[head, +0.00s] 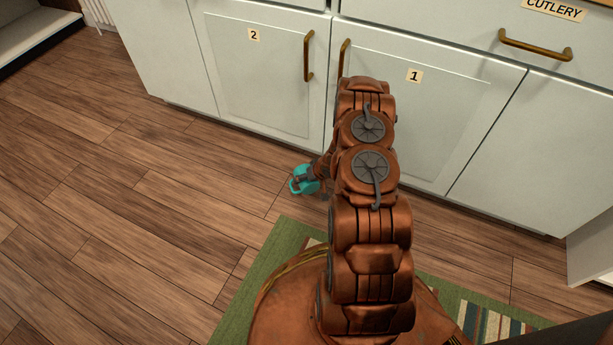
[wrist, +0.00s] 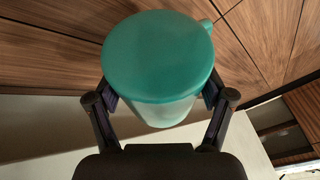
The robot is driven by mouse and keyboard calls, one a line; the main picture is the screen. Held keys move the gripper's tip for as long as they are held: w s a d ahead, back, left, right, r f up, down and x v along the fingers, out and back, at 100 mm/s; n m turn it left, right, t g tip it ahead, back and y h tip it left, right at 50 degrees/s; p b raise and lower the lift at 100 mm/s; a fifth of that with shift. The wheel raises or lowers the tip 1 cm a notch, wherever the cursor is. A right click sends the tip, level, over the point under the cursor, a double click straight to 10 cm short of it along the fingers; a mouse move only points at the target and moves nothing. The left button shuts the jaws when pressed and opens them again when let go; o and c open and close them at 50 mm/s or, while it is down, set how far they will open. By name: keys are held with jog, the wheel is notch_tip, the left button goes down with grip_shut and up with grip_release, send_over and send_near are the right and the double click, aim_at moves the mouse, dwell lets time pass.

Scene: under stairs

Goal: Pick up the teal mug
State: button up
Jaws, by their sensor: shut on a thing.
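The teal mug (head: 303,182) shows in the head view over the wood floor, in front of the cabinet doors and left of my arm. In the wrist view the mug (wrist: 158,55) fills the middle, with a round flat teal end toward the camera and a paler side below it. A small part, perhaps its handle, shows at the upper right of that end. My gripper (wrist: 160,96) is shut on the mug, one finger on each side. In the head view my arm partly hides the gripper. I cannot tell how far the mug is from the floor.
White cabinet doors labelled 2 (head: 258,85) and 1 (head: 440,115), with brass handles, stand just beyond the mug. A drawer labelled CUTLERY (head: 470,22) is above right. A green striped rug (head: 284,240) lies under my base. The wood floor (head: 120,180) at left is clear.

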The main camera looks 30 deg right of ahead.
jog(key=s+a+p, duration=0.1)
jog(key=s+a, duration=0.1)
jog(key=s, duration=0.2)
jog(key=s+a+r+p, duration=0.1)
jog(key=s+a+p, duration=0.1)
jog(key=s, duration=0.2)
jog(key=s+a+p, duration=0.2)
jog(key=s, duration=0.2)
jog(key=shift+s+a+r, duration=0.2)
jog(key=shift+s+a, duration=0.05)
jog(key=shift+s, duration=0.15)
